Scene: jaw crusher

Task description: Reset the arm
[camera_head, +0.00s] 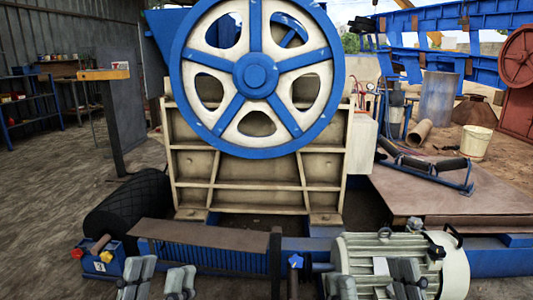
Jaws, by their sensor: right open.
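My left gripper (159,281) is at the bottom edge, left of centre, with its two grey fingers apart and nothing visible between them. My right gripper (374,281) is at the bottom edge, right of centre, with its fingers spread wide and empty. It shows in front of the pale electric motor (445,262); I cannot tell whether they touch. The jaw crusher (258,185), a beige ribbed body with a large blue and cream flywheel (257,76), stands ahead of both grippers. The arms behind the fingers are out of view.
A black roller (125,212) and a blue base with a brown cover plate (200,233) lie before the crusher. A yellow-topped post (104,75) and shelves (30,105) stand left. A white bucket (476,143) and a metal plate (440,192) are right. Open floor (45,210) lies left.

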